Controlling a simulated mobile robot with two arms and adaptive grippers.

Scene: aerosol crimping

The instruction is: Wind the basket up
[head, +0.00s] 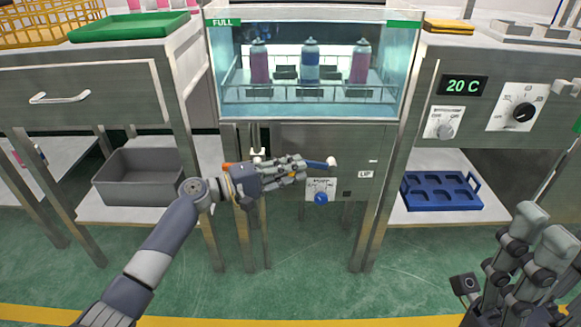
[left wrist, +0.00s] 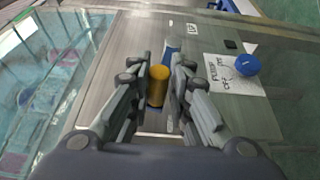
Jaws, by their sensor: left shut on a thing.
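The glass water tank (head: 222,60) stands at the centre back of the head view. Inside it a wire basket (head: 235,93) holds three upright aerosol cans, two purplish and one blue (head: 309,68). My left gripper (head: 300,166) is at the cabinet front below the tank. It is shut on the crank grip, an orange-brown cylinder (left wrist: 157,88) seen between the fingers in the left wrist view. A blue crank arm (head: 318,164) with a pale end shows just right of the fingers. My right gripper (head: 530,245) is at the lower right, its fingers partly overlapping.
A panel with a blue knob (head: 321,198) sits just below the crank; the knob also shows in the left wrist view (left wrist: 247,66). A grey bin (head: 140,186) and a blue tray (head: 440,202) lie on lower shelves. The green floor in front is clear.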

